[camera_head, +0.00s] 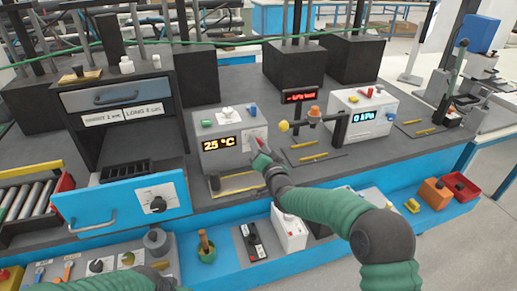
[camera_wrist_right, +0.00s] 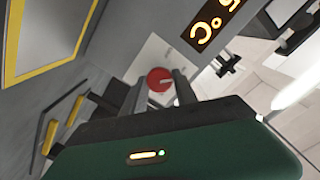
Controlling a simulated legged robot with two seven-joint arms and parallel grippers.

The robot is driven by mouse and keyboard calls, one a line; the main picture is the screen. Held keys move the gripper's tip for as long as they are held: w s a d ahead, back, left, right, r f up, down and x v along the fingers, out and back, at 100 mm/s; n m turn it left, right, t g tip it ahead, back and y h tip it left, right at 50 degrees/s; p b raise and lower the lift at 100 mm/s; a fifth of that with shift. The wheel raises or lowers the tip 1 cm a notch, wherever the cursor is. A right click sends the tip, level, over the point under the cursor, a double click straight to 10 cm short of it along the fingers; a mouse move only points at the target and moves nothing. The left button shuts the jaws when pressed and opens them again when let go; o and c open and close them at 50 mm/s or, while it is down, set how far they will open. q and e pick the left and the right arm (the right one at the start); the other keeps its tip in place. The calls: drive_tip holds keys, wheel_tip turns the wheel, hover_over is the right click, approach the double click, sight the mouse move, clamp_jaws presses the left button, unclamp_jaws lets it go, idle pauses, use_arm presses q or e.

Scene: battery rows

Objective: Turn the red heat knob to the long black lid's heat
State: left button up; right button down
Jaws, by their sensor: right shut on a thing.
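The red heat knob (camera_wrist_right: 160,79) sits on a white plate in the right wrist view, with a small pale mark on its face. My right gripper (camera_head: 262,153) is at the right side of the grey heat box (camera_head: 208,165), shut on this knob, one finger on each side. The box's orange display (camera_head: 220,143) reads 25 °C in the head view. A label strip (camera_head: 122,115) on the dark oven names short and long kinds; its smaller writing is too blurred to read. I cannot make out which thing is the long black lid. My left gripper is out of view.
A blue drawer front (camera_head: 125,203) with a handle and dial stands open at the left. A white 0 kPa box (camera_head: 362,117) stands to the right. Yellow-marked trays and small tools lie near my right arm. Several parts line the front shelf.

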drive_tip(key=shift+f+m, duration=0.15)
drive_tip(key=shift+m, duration=0.35)
drive_tip(key=c, duration=1)
unclamp_jaws()
drive_tip(key=shift+d, duration=0.1)
drive_tip(key=v, duration=1.6)
drive_tip(key=shift+s+d, duration=0.1)
drive_tip(key=shift+s, duration=0.3)
